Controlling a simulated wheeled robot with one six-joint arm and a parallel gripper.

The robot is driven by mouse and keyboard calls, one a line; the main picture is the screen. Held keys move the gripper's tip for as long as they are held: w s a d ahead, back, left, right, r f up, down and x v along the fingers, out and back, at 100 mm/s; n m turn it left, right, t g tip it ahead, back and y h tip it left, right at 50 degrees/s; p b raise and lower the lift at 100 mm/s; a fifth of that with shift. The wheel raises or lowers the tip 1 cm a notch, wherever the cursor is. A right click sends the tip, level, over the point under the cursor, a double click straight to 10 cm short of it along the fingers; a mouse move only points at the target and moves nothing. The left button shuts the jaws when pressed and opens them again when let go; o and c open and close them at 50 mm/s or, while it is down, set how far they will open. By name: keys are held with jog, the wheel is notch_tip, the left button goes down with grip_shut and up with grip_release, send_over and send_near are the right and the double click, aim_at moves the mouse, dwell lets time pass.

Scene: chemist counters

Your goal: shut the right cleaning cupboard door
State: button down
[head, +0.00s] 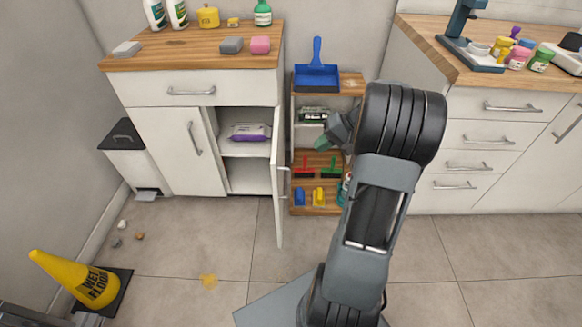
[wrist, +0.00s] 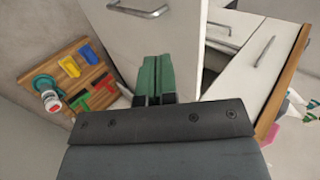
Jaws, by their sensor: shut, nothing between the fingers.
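The right cleaning cupboard door (head: 278,185) is white and stands wide open, almost edge-on in the head view. The wrist view shows its outer face (wrist: 180,40) with a metal handle (wrist: 140,12). The left door (head: 165,150) is shut. My gripper (head: 322,143) is to the right of the open door, on its outer side, between it and the shelf unit. Its green fingers are together and empty; they also show in the wrist view (wrist: 155,75), in front of the door face. I cannot tell whether they touch the door.
A wooden shelf unit (head: 325,211) with brushes and a blue dustpan (head: 317,75) stands close right of the door. A purple-and-white pack (head: 250,132) lies inside the cupboard. A yellow wet floor sign (head: 75,280) is at lower left. The floor before the cupboard is mostly clear.

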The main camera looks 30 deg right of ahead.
jog(key=f, duration=0.1)
jog(key=b, duration=0.3)
send_near(285, 169)
jog(key=x, duration=0.4)
jog(key=shift+f, duration=0.15)
jog(key=a, duration=0.1)
jog(key=w+a+b, duration=0.1)
jog(key=shift+w+a, duration=0.55)
jog(key=shift+a, duration=0.25)
jog(key=shift+w+a, duration=0.1)
